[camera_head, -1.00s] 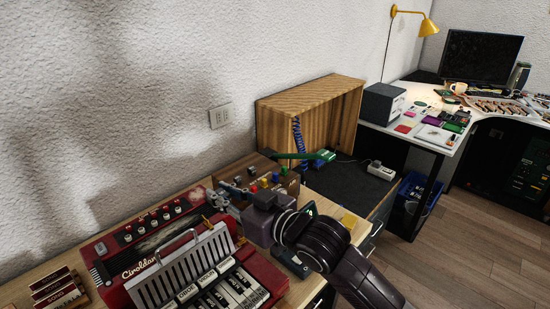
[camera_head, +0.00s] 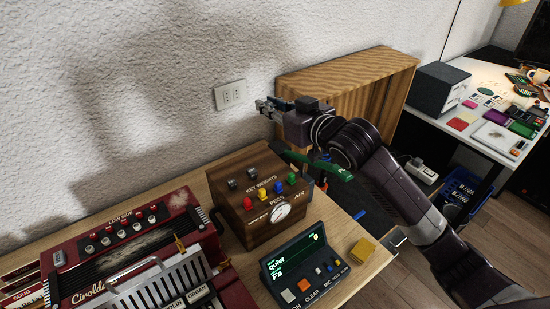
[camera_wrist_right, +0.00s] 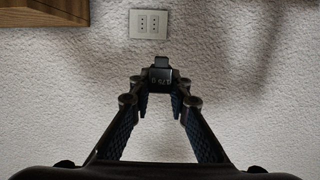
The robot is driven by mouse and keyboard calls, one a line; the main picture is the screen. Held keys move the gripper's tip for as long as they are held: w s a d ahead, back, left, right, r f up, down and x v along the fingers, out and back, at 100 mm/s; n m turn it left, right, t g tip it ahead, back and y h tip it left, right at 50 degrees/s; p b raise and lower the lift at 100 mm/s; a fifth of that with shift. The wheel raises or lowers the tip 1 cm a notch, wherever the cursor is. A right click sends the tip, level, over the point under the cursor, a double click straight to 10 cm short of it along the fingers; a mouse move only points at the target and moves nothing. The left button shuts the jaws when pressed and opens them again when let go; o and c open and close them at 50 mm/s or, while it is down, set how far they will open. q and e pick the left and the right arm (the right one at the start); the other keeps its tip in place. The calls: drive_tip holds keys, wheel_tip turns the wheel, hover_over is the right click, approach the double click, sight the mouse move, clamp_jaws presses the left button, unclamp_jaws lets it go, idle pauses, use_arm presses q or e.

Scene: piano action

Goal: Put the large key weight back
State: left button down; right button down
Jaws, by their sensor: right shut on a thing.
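The wooden key weights box (camera_head: 268,212) stands on the wooden table, with two small dark grey weights (camera_head: 252,172) and several coloured knobs on its top. My right gripper (camera_head: 268,108) is raised behind and above the box, near the wall. In the right wrist view my right gripper (camera_wrist_right: 158,104) is shut on a small dark key weight (camera_wrist_right: 160,76) with pale lettering too small to read surely. The weight is held between the fingertips, clear of the box. My left gripper is not in view.
A red accordion-like instrument (camera_head: 128,245) stands left of the box. A wooden cabinet (camera_head: 345,75) is behind my right arm. A wall socket (camera_head: 230,95) is near the gripper.

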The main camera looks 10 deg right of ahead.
hover_over(270, 168)
wheel_tip(270, 168, down, 12)
drive_tip(key=shift+s+d+f, duration=0.1)
drive_tip(key=shift+f, duration=0.6)
wheel_tip(270, 168, down, 4)
drive_tip(key=shift+r+p, duration=0.1)
drive_tip(key=shift+p, duration=0.2)
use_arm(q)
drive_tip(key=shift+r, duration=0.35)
use_arm(e)
drive_tip(key=c, duration=1.8)
unclamp_jaws()
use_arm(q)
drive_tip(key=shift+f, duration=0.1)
